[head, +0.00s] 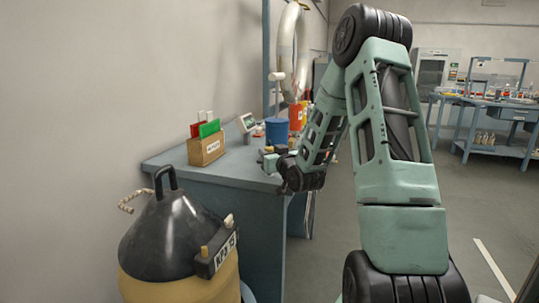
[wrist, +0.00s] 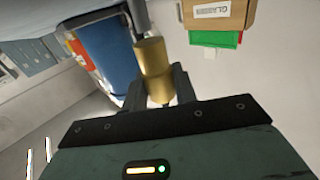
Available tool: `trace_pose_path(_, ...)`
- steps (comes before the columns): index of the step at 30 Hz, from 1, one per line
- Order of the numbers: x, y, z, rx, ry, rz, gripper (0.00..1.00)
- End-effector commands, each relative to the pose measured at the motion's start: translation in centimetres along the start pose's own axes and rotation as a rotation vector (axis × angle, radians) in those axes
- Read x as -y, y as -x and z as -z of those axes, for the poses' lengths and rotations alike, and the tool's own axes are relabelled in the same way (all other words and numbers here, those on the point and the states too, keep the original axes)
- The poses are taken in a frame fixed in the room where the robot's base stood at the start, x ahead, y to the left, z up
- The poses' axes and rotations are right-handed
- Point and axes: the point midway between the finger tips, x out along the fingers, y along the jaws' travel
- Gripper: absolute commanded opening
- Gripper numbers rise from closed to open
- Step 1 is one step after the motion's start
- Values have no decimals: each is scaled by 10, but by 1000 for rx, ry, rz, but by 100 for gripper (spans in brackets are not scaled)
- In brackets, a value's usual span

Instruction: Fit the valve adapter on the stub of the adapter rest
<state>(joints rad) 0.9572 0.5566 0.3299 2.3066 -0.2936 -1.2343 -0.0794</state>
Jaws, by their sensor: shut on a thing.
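My gripper (wrist: 157,95) is shut on the brass-coloured valve adapter (wrist: 154,62), a short cylinder between the two dark fingers in the wrist view. A grey rod (wrist: 141,18), which looks like the stub of the adapter rest, meets the adapter's far end in that picture. I cannot tell whether the adapter is around it, touching it or only in line with it. In the head view my gripper (head: 268,158) is small, over the right part of the blue-grey bench (head: 225,168), partly hidden by my own wrist. The rest's base is not clear in either view.
A blue bin (head: 277,131) stands close behind the gripper; it also shows in the wrist view (wrist: 108,48). A wooden box (head: 206,150) with red and green cards and a small display (head: 246,123) are on the bench. A black-and-yellow vessel (head: 175,240) stands in front.

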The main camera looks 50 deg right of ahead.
Motion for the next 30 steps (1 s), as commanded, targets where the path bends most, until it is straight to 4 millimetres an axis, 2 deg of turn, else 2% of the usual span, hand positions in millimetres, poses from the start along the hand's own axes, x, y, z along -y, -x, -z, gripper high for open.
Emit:
trace_pose_path(10, 0, 0, -1, -1, 0, 0, 0)
trace_pose_path(30, 0, 0, -20, -1, 0, 0, 0)
